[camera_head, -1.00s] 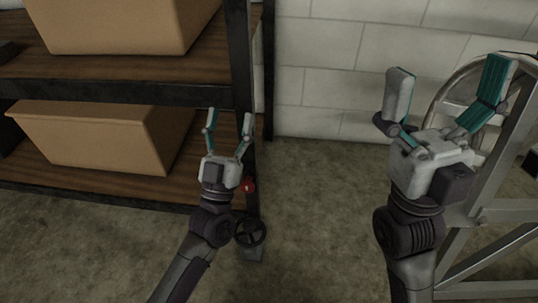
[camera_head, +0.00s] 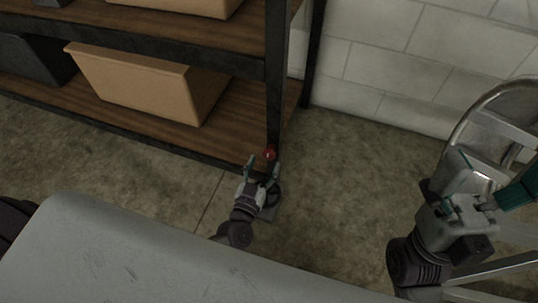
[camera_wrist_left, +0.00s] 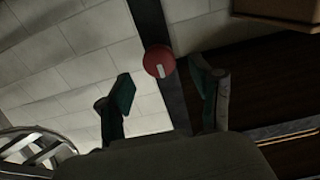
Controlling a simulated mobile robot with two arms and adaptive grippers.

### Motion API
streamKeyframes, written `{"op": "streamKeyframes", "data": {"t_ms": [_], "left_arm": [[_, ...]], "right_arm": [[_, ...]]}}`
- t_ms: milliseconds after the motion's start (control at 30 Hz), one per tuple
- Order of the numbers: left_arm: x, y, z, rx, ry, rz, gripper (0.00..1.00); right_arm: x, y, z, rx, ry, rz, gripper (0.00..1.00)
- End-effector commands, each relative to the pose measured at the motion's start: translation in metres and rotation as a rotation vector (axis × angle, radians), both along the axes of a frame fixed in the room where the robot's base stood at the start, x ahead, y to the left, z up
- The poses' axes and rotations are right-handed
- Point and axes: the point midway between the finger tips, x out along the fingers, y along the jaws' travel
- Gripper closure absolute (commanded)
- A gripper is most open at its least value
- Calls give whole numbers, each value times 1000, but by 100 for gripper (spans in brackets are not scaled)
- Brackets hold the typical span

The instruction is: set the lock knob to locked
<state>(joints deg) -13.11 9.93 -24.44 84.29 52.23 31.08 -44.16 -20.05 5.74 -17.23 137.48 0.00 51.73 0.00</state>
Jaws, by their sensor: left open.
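The lock knob (camera_head: 269,154) is a small red disc on the dark shelf post, low down. In the left wrist view the knob (camera_wrist_left: 159,61) shows its round face with a short white mark, slightly tilted from upright. My left gripper (camera_head: 263,166) is open just in front of the knob. In the wrist view its fingers (camera_wrist_left: 163,85) stand on either side below the knob, with a gap and nothing between them. I cannot tell the exact distance to the knob. My right gripper (camera_head: 490,180) is open and empty at the right, far from the knob.
A shelf rack (camera_head: 190,57) with cardboard-coloured bins (camera_head: 145,85) stands at the left. A metal frame with a wheel (camera_head: 490,100) is at the right. The floor between is clear.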

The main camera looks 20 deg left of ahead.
Motion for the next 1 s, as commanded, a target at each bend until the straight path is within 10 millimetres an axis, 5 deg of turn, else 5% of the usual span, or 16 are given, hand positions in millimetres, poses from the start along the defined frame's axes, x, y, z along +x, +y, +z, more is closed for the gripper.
{"op": "streamKeyframes", "data": {"t_ms": [233,667,1000], "left_arm": [[37,-1,-1,1,-1,1,35],[46,-1,0,0,1,0,37],[46,-1,0,0,1,0,93]], "right_arm": [[0,0,-13,-1,2,0,0],[0,0,-14,-1,3,0,0],[0,0,-14,-1,3,0,0]]}}
